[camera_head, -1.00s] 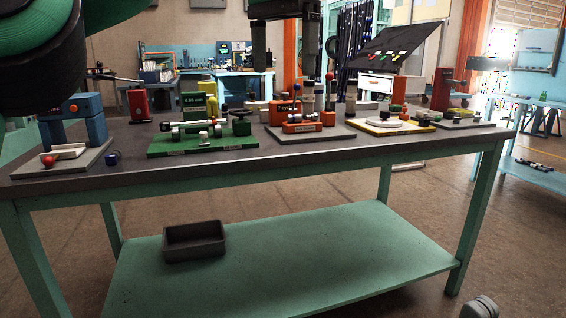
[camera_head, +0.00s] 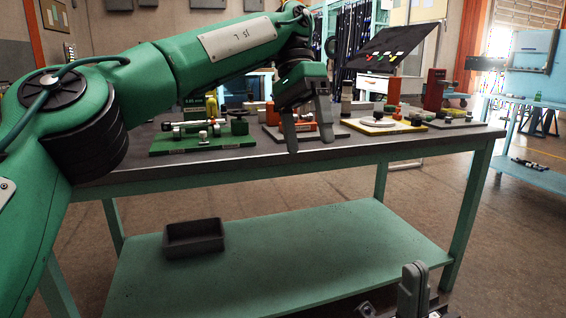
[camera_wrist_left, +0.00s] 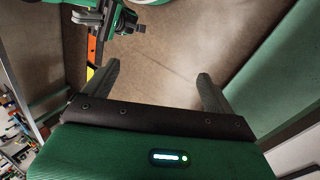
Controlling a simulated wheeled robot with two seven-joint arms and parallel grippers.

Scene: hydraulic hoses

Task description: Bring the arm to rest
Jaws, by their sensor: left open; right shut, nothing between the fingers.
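My green left arm reaches in from the left in the head view, over the bench's near side. My left gripper (camera_head: 308,142) points down, its fingers apart and nothing between them. In the left wrist view, the left gripper (camera_wrist_left: 158,78) shows two separate fingers with bare floor between and beyond them. My right gripper (camera_head: 415,270) stands at the bottom right of the head view, low in front of the bench, with its fingers together and empty. The left arm hides the left end of the bench top.
The workbench (camera_head: 250,170) carries a green fixture (camera_head: 200,140), an orange one (camera_head: 303,130), a yellow-based one (camera_head: 380,124) and a grey-based one (camera_head: 450,119). A dark bin (camera_head: 193,238) sits on the lower shelf (camera_head: 300,240). A blue table (camera_head: 535,175) stands at right.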

